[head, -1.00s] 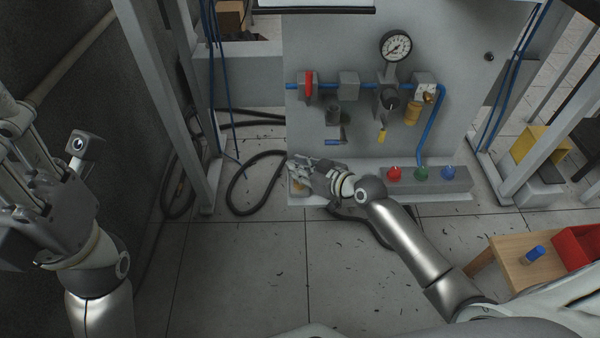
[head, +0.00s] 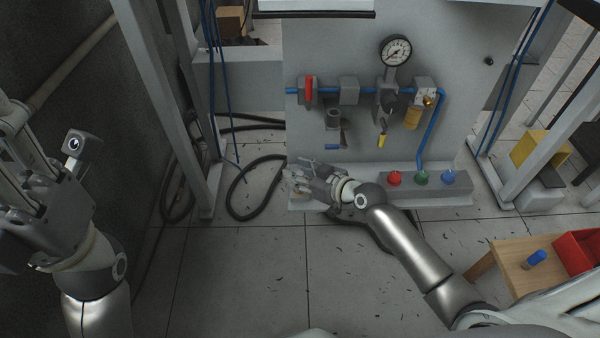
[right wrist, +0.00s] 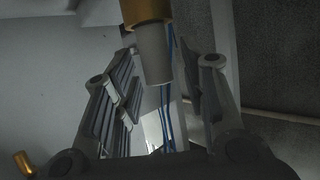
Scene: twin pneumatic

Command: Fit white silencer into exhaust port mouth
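In the right wrist view a pale grey-white tapered cylinder, which looks like the silencer (right wrist: 154,55), hangs below a brass collar (right wrist: 147,10), which may be the exhaust port mouth. My right gripper (right wrist: 157,72) has its fingers on either side of the cylinder, with narrow gaps, and looks open. In the head view my right gripper (head: 302,178) is at the lower left of the grey panel and hides most of the silencer and port. My left gripper (head: 15,165) is at the left edge, partly cut off, far from the panel.
The panel (head: 450,120) carries a gauge (head: 395,50), a red-handled valve (head: 308,90) and blue tubing. Red (head: 394,178), green and blue buttons stand right of my gripper. A black hose (head: 232,190) loops on the floor. A wooden table (head: 515,262) holds a red bin (head: 577,250).

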